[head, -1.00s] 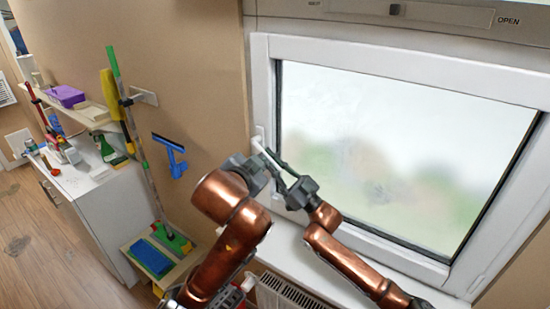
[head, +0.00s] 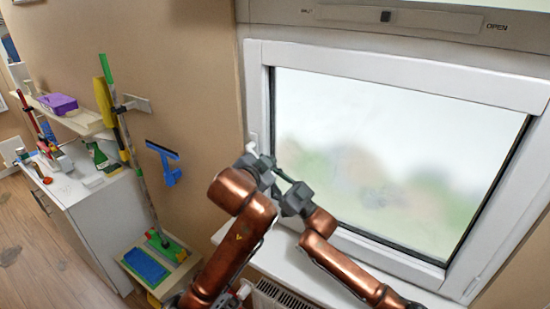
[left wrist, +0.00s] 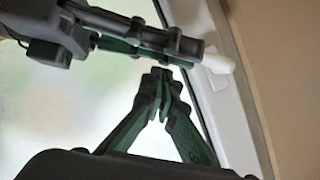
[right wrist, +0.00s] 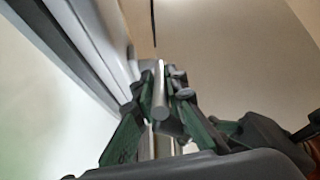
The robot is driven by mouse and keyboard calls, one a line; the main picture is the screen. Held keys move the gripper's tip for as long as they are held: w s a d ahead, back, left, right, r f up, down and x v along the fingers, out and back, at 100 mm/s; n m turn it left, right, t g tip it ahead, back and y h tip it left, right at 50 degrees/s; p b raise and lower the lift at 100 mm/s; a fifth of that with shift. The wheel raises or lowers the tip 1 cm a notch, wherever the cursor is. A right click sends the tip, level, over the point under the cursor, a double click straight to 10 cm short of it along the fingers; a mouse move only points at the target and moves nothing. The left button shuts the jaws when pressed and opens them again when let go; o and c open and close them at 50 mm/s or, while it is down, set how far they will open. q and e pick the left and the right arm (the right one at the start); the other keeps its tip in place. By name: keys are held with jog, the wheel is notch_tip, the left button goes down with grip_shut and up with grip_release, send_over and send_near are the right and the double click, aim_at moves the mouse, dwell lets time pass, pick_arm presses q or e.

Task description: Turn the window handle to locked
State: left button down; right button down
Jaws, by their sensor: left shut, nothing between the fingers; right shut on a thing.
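The window handle (right wrist: 160,108) points toward the camera in the right wrist view, between my right gripper's fingers (right wrist: 162,85), which are shut on it. In the left wrist view, the white base end of the handle (left wrist: 218,62) shows on the window frame, with my right gripper (left wrist: 175,45) reaching to it from the left. My left gripper (left wrist: 160,80) is shut and empty, just below the right one. In the head view, my left gripper (head: 268,163) and right gripper (head: 276,176) are close together and hide most of the handle.
The white window frame (head: 258,90) surrounds the glass, with the sill (head: 290,262) below. A blue squeegee (head: 166,165) hangs on the wall to the left. A cabinet (head: 85,215) and a shelf (head: 80,118) with cleaning things stand further left.

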jog(key=shift+w+d+r, duration=0.15)
jog(key=shift+d+r, duration=0.1)
jog(key=shift+r, duration=0.05)
pick_arm(q)
jog(key=shift+a+f, duration=0.35)
jog(key=shift+f, duration=0.05)
jog(key=shift+w+a+f, duration=0.25)
jog(key=shift+a+f, duration=0.15)
jog(key=shift+f, duration=0.35)
pick_arm(e)
jog(key=c, duration=2.1)
grip_release()
pick_arm(q)
jog(key=shift+w+a+f, duration=0.15)
jog(key=shift+w+f, duration=0.05)
pick_arm(e)
jog(key=shift+o, duration=0.7)
jog(key=shift+a, duration=0.1)
